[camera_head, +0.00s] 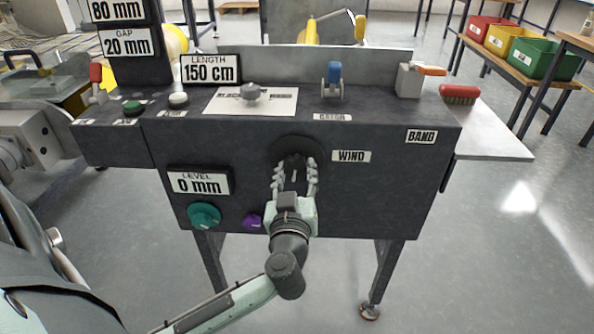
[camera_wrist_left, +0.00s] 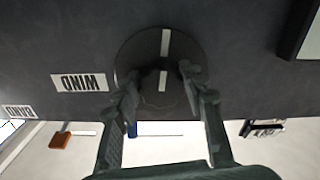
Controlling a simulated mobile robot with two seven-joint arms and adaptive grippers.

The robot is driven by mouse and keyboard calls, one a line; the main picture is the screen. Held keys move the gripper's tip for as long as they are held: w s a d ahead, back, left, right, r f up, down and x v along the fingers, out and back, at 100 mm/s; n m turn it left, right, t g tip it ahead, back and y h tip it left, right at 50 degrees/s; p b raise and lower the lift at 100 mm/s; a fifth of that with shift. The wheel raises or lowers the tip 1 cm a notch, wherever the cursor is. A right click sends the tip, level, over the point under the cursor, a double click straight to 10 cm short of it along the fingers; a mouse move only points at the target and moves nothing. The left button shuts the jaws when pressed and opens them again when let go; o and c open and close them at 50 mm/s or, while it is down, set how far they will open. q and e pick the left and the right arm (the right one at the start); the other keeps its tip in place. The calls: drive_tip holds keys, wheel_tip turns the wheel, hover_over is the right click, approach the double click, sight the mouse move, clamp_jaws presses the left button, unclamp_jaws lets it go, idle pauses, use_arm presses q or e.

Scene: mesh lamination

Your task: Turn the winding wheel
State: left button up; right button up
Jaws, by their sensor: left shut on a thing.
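The winding wheel (camera_head: 292,148) is a dark round disc on the front of the dark machine, left of the WIND label (camera_head: 351,156). In the left wrist view the wheel (camera_wrist_left: 140,50) shows a white stripe across its face. My left gripper (camera_head: 295,165) reaches up to the wheel from below, with its two fingers on either side of the wheel's middle. It also shows in the left wrist view (camera_wrist_left: 162,90), shut on a dark central part of the wheel. The fingers hide part of that grip. My right gripper is not in view.
The machine front carries a teal knob (camera_head: 204,215), a purple knob (camera_head: 252,222) and a LEVEL display (camera_head: 199,183) reading 0 mm. Coloured bins stand on a table at the back right.

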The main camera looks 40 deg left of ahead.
use_arm(q)
drive_tip(key=m, duration=0.5)
drive_tip(key=shift+s+a+m, duration=0.1)
drive_tip(key=shift+a+m, duration=0.05)
drive_tip(key=shift+m, duration=0.15)
drive_tip(key=m, duration=0.5)
drive_tip(key=shift+a+m, duration=0.1)
drive_tip(key=shift+m, duration=0.2)
drive_tip(key=m, duration=0.6)
drive_tip(key=shift+a+r, duration=0.15)
drive_tip(key=shift+r, duration=0.2)
drive_tip(key=shift+r+m, duration=0.2)
drive_tip(key=shift+m, duration=2.2)
drive_tip(key=shift+s+f+m, duration=0.1)
drive_tip(key=shift+m, duration=0.2)
drive_tip(key=o, duration=1.2)
